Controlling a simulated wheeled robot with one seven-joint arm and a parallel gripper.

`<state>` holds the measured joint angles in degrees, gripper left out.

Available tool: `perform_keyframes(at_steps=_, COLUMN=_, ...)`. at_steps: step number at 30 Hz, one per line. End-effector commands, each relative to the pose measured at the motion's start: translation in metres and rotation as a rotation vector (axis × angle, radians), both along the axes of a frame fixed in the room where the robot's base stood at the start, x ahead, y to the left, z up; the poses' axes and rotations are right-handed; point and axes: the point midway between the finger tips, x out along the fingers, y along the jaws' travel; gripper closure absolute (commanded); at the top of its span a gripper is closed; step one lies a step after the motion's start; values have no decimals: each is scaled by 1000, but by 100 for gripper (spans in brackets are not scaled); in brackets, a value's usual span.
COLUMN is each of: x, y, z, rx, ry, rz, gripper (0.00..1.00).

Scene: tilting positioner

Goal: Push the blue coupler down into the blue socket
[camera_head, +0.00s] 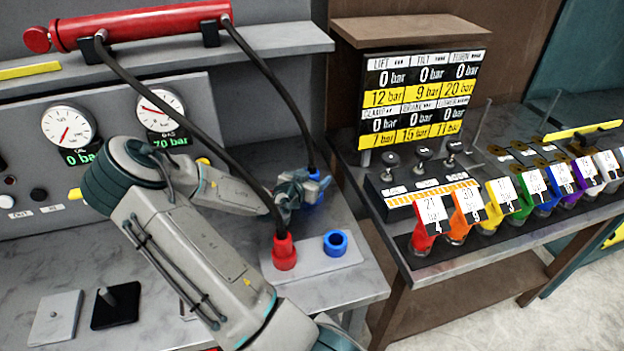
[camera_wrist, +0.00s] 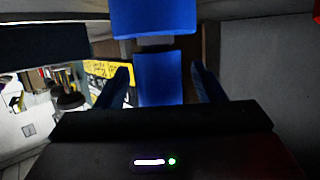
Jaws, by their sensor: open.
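The blue coupler (camera_head: 318,186) hangs at the lower end of a black hose, above and a little left of the blue socket (camera_head: 336,243); part of it is hidden by my gripper. The socket is an open-topped blue ring on a light grey plate (camera_head: 312,262), with nothing in it. My gripper (camera_head: 308,184) is at the coupler. In the wrist view, the coupler (camera_wrist: 158,80) lies between my open fingers (camera_wrist: 160,86), with a narrow gap on each side. The socket is not seen in the wrist view.
A red coupler (camera_head: 284,250) on another black hose (camera_head: 180,125) stands at the left of the plate, close to the blue socket. A red cylinder (camera_head: 140,24) lies on the shelf above. The right table holds a display board (camera_head: 420,95) and coloured tags (camera_head: 500,200).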

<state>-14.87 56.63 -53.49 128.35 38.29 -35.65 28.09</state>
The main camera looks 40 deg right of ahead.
Motion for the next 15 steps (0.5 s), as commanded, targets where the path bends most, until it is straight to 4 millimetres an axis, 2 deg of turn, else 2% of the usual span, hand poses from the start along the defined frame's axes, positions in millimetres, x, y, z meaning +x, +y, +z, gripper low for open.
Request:
perform_keyframes(at_steps=3, x=3, y=-10, z=-2, rx=0, ry=0, rz=0, gripper=38)
perform_keyframes(at_steps=11, x=4, y=-12, z=-4, rx=0, ry=-1, rz=1, gripper=38)
perform_keyframes(at_steps=12, x=4, y=-12, z=-4, rx=0, ry=-1, rz=1, gripper=40)
perform_keyframes(at_steps=15, x=4, y=-12, z=-4, rx=0, ry=-1, rz=1, gripper=68)
